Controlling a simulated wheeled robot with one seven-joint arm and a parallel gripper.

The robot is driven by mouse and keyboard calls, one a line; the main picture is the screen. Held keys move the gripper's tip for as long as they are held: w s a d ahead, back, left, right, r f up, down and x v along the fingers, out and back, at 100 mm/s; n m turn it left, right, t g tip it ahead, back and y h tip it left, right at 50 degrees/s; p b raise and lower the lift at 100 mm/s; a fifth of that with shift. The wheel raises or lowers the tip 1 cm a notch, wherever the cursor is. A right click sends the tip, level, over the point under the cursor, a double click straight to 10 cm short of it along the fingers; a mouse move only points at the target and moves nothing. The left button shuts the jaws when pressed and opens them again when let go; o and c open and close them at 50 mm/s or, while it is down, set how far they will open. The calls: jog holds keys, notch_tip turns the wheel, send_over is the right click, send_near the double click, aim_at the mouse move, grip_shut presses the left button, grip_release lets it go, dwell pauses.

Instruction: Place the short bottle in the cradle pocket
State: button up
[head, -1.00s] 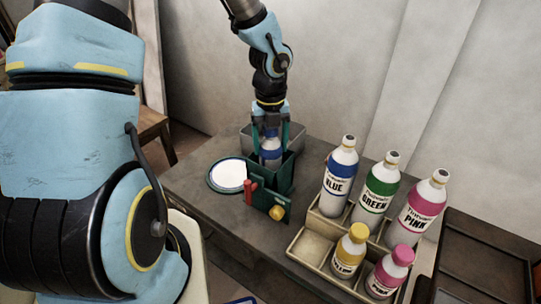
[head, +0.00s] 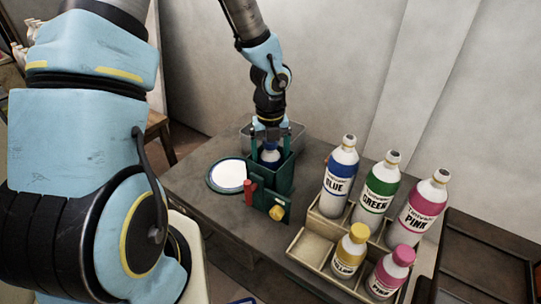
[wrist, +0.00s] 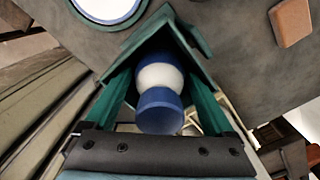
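The short bottle (head: 270,156), white with a blue cap and blue band, is upright inside the green cradle pocket (head: 284,178). The wrist view shows the bottle (wrist: 160,78) cap-on, with the green pocket walls (wrist: 190,45) around it. My gripper (head: 270,150) points down over the pocket. Its two green fingers stand on either side of the bottle and appear shut on it. The bottle's base and the fingertips are hidden by the pocket walls.
A wooden rack (head: 300,262) at right holds tall blue, green and pink bottles and short yellow and pink ones; one front compartment is empty. A white round dish (head: 228,175) lies left of the pocket. A grey metal bin (head: 302,131) stands behind.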

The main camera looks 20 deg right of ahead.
notch_tip(320, 180, up, 12)
jog(key=shift+r+p, duration=0.15)
jog(key=shift+p, duration=0.3)
jog(key=a+r+m, duration=0.1)
jog(key=a+m, duration=1)
jog(key=m, duration=0.7)
jog(key=s+a+r+m+t, duration=0.1)
jog(key=a+r+m, duration=0.1)
jog(key=a+m, duration=1)
jog(key=m, duration=0.5)
jog(key=shift+s+a+r+m+t, duration=0.2)
jog(key=shift+a+r+m+t, duration=0.1)
jog(key=shift+m, duration=0.1)
